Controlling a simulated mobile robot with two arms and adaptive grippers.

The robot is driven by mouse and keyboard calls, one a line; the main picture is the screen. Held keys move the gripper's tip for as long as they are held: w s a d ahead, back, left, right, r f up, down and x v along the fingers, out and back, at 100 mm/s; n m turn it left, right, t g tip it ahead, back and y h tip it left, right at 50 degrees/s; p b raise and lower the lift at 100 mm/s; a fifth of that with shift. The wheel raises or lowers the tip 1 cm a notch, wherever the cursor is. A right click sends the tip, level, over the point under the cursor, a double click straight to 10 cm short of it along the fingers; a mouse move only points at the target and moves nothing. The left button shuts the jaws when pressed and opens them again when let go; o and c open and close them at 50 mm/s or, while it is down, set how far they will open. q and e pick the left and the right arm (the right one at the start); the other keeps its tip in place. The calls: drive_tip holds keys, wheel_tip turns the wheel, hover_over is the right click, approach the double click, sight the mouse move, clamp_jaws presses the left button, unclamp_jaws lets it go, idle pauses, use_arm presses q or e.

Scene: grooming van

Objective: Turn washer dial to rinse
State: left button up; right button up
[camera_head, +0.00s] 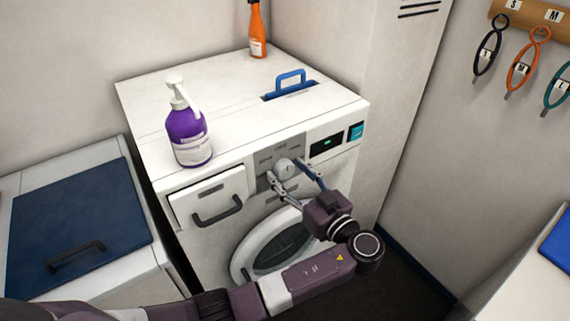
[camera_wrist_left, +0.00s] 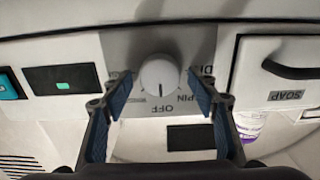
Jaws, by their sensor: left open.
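The washer (camera_head: 230,105) is white, with a round pale dial (camera_head: 284,167) on a grey panel on its front. In the left wrist view, which is upside down, the dial (camera_wrist_left: 159,76) has a dark line facing the OFF label (camera_wrist_left: 168,111). Other labels stand around it, one reading SPIN; some are partly hidden by the fingers, and I cannot read rinse. My left gripper (camera_head: 284,172) is open, with one finger on each side of the dial. In the left wrist view the gripper (camera_wrist_left: 157,84) shows gaps beside the dial. My right gripper is not in view.
The soap drawer (camera_head: 210,199) stands slightly out, left of the dial. The round door (camera_head: 283,250) is below. A purple pump bottle (camera_head: 188,137) and an orange bottle (camera_head: 257,32) stand on top. A small display (camera_head: 326,145) is right of the dial.

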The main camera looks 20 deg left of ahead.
use_arm(q)
drive_tip(key=shift+s+d, duration=0.1)
drive_tip(key=shift+d, duration=0.05)
drive_tip(key=shift+r, duration=0.1)
drive_tip(key=c, duration=1.1)
drive_tip(key=shift+c, duration=0.2)
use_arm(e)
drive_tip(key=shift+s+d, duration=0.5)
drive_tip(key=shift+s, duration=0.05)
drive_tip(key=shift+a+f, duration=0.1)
